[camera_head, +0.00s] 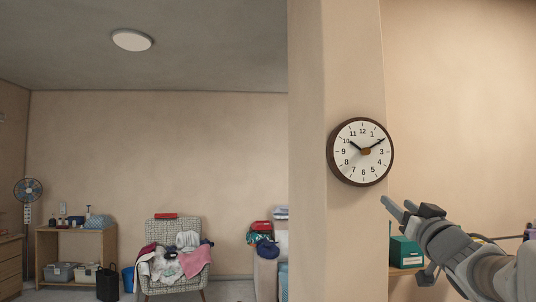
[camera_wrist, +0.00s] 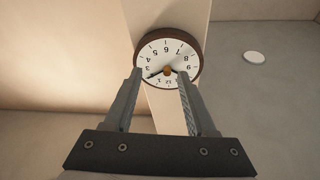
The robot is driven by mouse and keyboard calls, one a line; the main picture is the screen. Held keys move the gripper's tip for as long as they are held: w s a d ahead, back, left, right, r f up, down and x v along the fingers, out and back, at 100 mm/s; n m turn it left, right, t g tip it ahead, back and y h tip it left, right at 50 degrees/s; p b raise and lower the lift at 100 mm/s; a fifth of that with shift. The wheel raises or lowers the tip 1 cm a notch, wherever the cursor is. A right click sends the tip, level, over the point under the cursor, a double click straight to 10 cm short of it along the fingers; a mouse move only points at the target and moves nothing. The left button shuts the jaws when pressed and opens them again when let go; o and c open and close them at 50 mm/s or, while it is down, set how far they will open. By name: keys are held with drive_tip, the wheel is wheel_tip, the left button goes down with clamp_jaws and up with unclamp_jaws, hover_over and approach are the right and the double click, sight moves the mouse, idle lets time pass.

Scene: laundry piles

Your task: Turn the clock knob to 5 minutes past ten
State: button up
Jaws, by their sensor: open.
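The round wall clock (camera_head: 349,172) has a dark brown rim and a white face with black numerals. It hangs on a beige pillar. Its short hand points at about 10 and its long hand at about 2. A small orange-brown knob (camera_head: 366,151) sits at its centre. In the wrist view the clock (camera_wrist: 169,47) appears upside down, with the knob (camera_wrist: 167,70) between my fingers in the picture. My gripper (camera_head: 396,203) is open and empty, below and to the right of the clock, apart from it. My fingertips (camera_wrist: 160,74) point toward the clock.
A green box (camera_head: 405,253) stands on a surface behind my arm. Far left, an armchair (camera_head: 163,232) holds piled clothes beside a wooden table (camera_head: 72,231) and a fan (camera_head: 28,190). The space before the clock is clear.

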wheel_tip(320, 180, up, 5)
drive_tip(key=s+n+t+y, duration=0.1)
drive_tip(key=p, duration=0.5)
approach(368, 152)
drive_tip(key=shift+n, duration=0.4)
drive_tip(key=x, duration=0.8)
drive_tip(key=shift+w, duration=0.3)
drive_tip(key=shift+r, duration=0.1)
clamp_jaws()
